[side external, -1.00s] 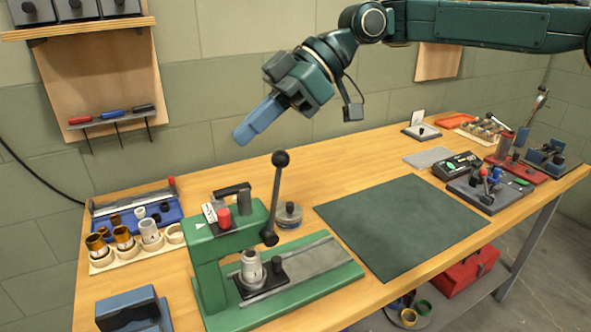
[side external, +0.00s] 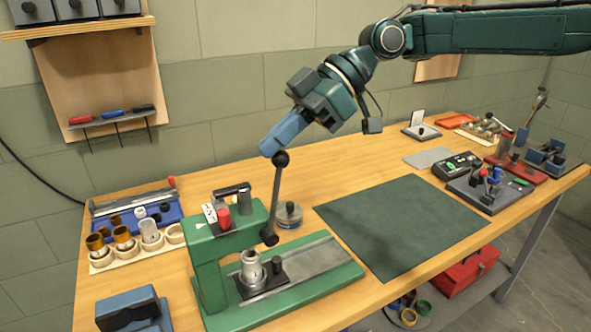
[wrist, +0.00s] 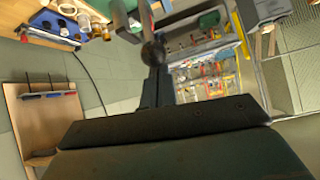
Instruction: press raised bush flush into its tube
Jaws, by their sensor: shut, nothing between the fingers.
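A green press (side external: 204,262) stands at the front left of the bench. A grey tube (side external: 251,270) stands upright on its dark plate, under the press head; whether a bush stands proud of its top is too small to tell. The press lever (side external: 276,199) points up, with a dark ball knob (side external: 281,159) on top. My gripper (side external: 268,150) is shut and empty, its blue fingers right by the knob; whether they touch it I cannot tell. In the wrist view the knob (wrist: 153,53) shows just beyond my fingers.
A wooden rack with several rings and tubes (side external: 140,251) and a blue tray (side external: 168,210) lie left of the press. A dark mat (side external: 405,226) lies clear to the right. Red and grey fixtures (side external: 485,190) stand at the far right.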

